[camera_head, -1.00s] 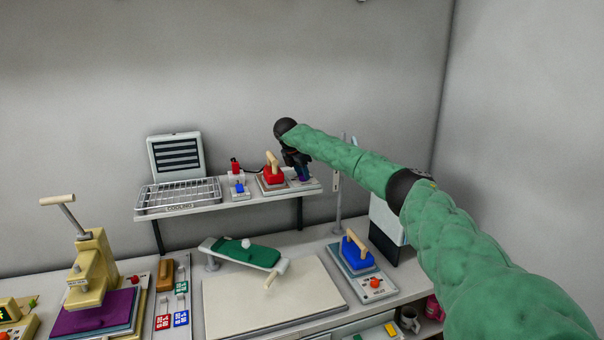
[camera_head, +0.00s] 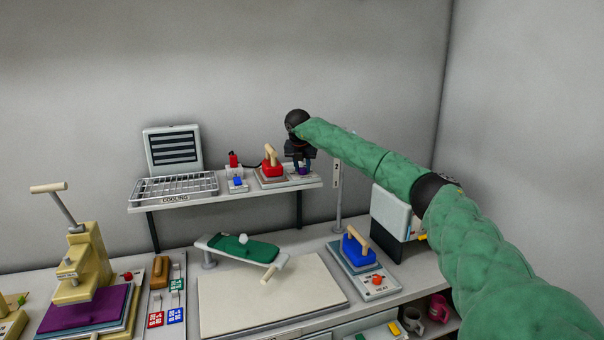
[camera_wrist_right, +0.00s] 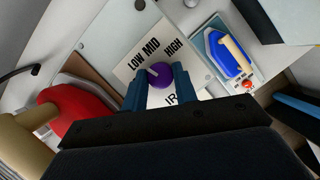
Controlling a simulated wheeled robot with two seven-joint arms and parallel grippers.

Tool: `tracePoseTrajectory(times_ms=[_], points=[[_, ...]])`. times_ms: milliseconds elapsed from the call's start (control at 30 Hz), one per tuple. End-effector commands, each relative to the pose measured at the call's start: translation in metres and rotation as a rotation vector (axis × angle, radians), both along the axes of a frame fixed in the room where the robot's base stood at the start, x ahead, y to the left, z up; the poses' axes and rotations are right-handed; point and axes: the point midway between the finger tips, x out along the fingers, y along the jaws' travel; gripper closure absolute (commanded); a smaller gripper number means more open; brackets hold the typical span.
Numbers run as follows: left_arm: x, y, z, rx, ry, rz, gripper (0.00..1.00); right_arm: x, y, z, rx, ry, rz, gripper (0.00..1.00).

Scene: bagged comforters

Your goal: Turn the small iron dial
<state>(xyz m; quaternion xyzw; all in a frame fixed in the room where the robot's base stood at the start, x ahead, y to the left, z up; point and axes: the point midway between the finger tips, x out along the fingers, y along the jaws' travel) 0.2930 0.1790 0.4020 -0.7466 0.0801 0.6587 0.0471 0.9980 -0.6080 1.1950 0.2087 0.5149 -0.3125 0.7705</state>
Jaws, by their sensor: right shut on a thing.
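The small iron dial is a purple knob (camera_wrist_right: 160,76) with a pale pointer, on a white plate marked LOW, MID, HIGH. The pointer is toward the upper left, on the LOW side of the scale. In the head view the dial (camera_head: 303,171) is at the right end of the wall shelf, beside the small red iron (camera_head: 271,168). My right gripper (camera_wrist_right: 160,88) has its blue fingers on either side of the knob and is shut on it. In the head view this gripper (camera_head: 302,165) points down at the shelf. My left gripper is not in view.
The wall shelf (camera_head: 216,194) also holds a cooling rack (camera_head: 175,188) and a small blue-and-red device. The red iron (camera_wrist_right: 76,112) stands close to my right gripper. Below, the table holds a blue iron (camera_head: 357,252), a sleeve board (camera_head: 240,249) and a pale mat (camera_head: 270,295).

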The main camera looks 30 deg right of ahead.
Motion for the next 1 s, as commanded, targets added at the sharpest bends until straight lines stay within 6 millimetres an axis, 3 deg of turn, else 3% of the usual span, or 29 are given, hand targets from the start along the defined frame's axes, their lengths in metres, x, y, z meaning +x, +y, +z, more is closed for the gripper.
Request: tracePoseTrajectory(times_ms=[300, 500, 733, 1000], points=[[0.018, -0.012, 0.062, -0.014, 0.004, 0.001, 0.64, -0.001, -0.002, -0.002, 0.001, -0.001, 0.298, 0.94], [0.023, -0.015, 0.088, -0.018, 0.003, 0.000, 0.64, -0.002, -0.003, -0.001, 0.002, -0.002, 0.486, 0.94], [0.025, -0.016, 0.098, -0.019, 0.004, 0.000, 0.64, -0.002, -0.004, 0.000, 0.001, -0.001, 0.683, 0.94], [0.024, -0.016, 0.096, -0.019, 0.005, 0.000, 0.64, -0.002, -0.005, 0.000, 0.001, -0.001, 0.848, 0.94]])
